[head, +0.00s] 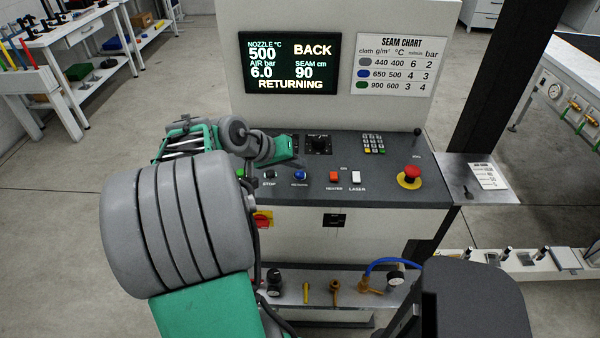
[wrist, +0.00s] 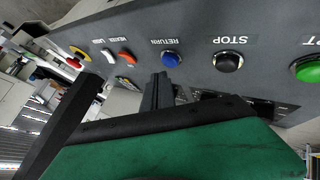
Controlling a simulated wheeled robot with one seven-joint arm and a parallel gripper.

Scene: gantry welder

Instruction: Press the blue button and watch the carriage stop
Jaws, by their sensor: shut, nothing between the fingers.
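The blue button (head: 300,175), labelled RETURN, sits on the dark sloped panel (head: 385,190), between the black STOP button (head: 269,174) and the red HEATER switch (head: 334,177). In the wrist view the blue button (wrist: 172,59) is in full sight. My gripper (wrist: 161,78) is shut and empty, its dark fingertips just below the blue button in that picture, with a small gap showing. In the head view my green hand hangs over the panel behind the button; the fingertips are hard to make out. The screen (head: 290,63) reads BACK and RETURNING. I cannot make out the carriage.
A white LASER switch (head: 357,178), a red emergency stop (head: 411,174) and a keypad (head: 374,144) lie to the right. A dark post (head: 490,90) rises at the right.

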